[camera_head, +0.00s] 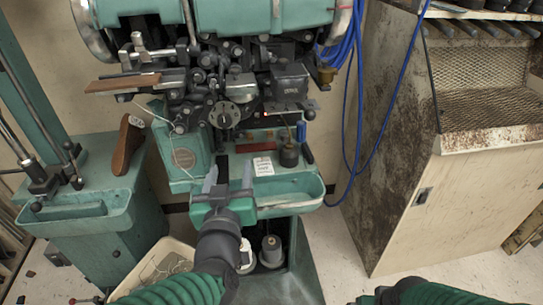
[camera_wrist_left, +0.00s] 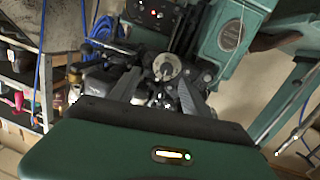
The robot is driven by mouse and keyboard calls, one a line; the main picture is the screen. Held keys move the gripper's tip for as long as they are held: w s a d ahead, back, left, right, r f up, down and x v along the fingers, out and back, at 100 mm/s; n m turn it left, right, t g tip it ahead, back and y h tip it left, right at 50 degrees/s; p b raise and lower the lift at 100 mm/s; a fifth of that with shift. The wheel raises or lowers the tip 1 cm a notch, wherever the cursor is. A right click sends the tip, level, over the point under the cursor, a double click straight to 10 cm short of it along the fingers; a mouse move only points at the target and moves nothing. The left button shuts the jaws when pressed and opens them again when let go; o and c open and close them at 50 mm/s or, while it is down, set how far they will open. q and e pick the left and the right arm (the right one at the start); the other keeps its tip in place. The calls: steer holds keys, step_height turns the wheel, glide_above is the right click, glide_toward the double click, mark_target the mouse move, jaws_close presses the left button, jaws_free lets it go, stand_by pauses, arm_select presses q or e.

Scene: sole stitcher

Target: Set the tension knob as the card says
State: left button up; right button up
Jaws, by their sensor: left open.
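The round grey tension knob (camera_head: 224,115) with a marked face sits on the front of the green stitcher, below the dark mechanism. It also shows in the left wrist view (camera_wrist_left: 166,67), beyond my fingers. I cannot read its setting. The white card (camera_head: 263,166) lies on the green shelf below and right of the knob; its print is too small to read. My left gripper (camera_head: 230,168) is open and empty, in front of and below the knob and apart from it. Its two fingers flank the knob in the left wrist view (camera_wrist_left: 158,88). Only part of my right arm shows, at the bottom right.
A dark spool (camera_head: 289,154) and small tools stand on the shelf right of the card. A brown shoe sole (camera_head: 128,145) is at the left. Blue cables (camera_head: 346,120) hang at the right, beside a rusty cabinet (camera_head: 400,170). A bin (camera_head: 165,262) is on the floor.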

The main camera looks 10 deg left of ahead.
arm_select(q)
steer(key=t, duration=0.1)
steer(key=n+y+p, duration=0.1)
steer(key=p, duration=1.2)
glide_toward(223, 123)
steer(key=w, duration=0.2)
steer(key=w+a, duration=0.1)
steer(key=w, duration=0.2)
steer(key=w+a, duration=0.1)
steer(key=w, duration=0.2)
steer(key=shift+w+a+f, duration=0.1)
steer(key=shift+w+a, duration=0.15)
steer(key=shift+w+d, duration=0.2)
steer(key=shift+d, duration=0.05)
steer(key=shift+d+r, duration=0.2)
steer(key=shift+d, duration=0.55)
steer(key=shift+c, duration=0.3)
steer(key=shift+a+f, duration=0.1)
steer(key=shift+a, duration=0.55)
steer(key=c, duration=0.9)
jaws_close()
steer(key=shift+d, duration=0.25)
arm_select(e)
steer(key=w+v, duration=0.2)
steer(key=v, duration=0.9)
steer(key=shift+r, duration=0.6)
